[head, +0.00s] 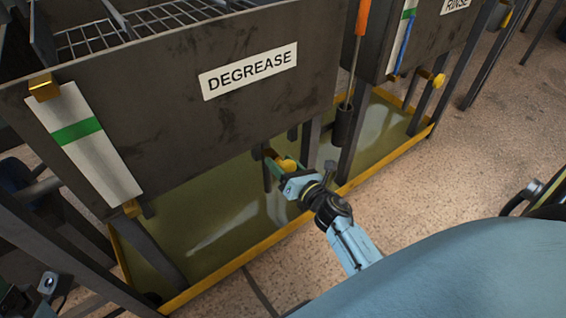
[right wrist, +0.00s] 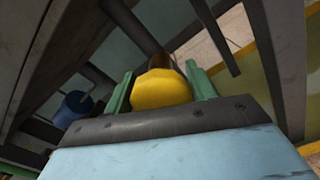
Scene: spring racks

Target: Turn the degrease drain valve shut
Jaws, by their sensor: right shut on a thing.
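The dark degrease tank (head: 180,110) carries a white DEGREASE label (head: 248,71) on its front. Its drain valve has a yellow handle (head: 288,165) below the tank's lower edge. My right gripper (head: 282,165) is at this valve, with its fingers on either side of the yellow handle. In the right wrist view the rounded yellow handle (right wrist: 161,90) sits between the two green fingers, which are shut on it. The valve's body behind the handle is mostly hidden. My left gripper is not clearly in view.
A yellow-rimmed tray (head: 255,250) with greenish liquid lies under the tanks. The rinse tank (head: 375,40) at right has its own yellow valve knob (head: 438,80). An orange-handled tool (head: 362,18) hangs between the tanks. Tank legs stand close by; open floor (head: 480,140) lies right.

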